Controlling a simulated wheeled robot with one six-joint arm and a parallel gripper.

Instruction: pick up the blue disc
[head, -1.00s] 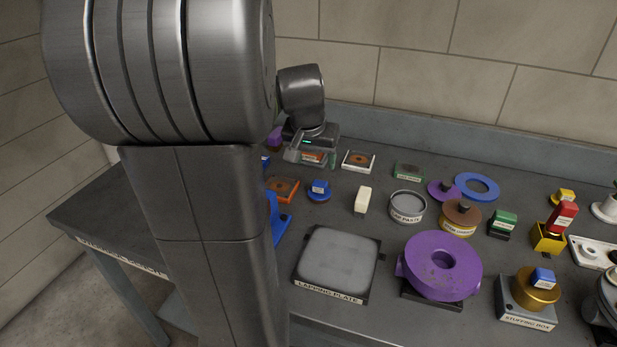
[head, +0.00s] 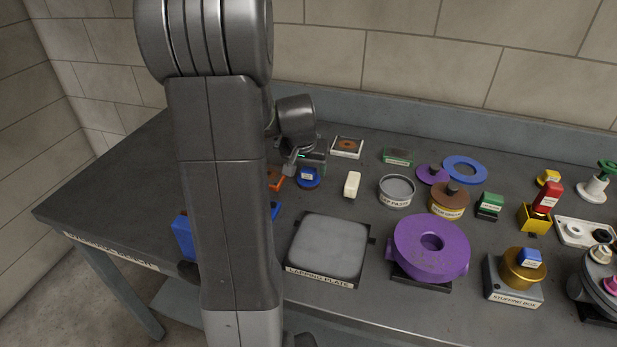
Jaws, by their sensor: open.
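The gap between fingertips and disc is hard to judge from this angle.
An orange tray (head: 276,180), partly hidden by my arm, is left of the disc. A cream block (head: 352,185) and grey lapping plate (head: 328,245) are nearby. A white-framed tray (head: 347,147) stands behind. A purple ring (head: 431,247) is at front right.

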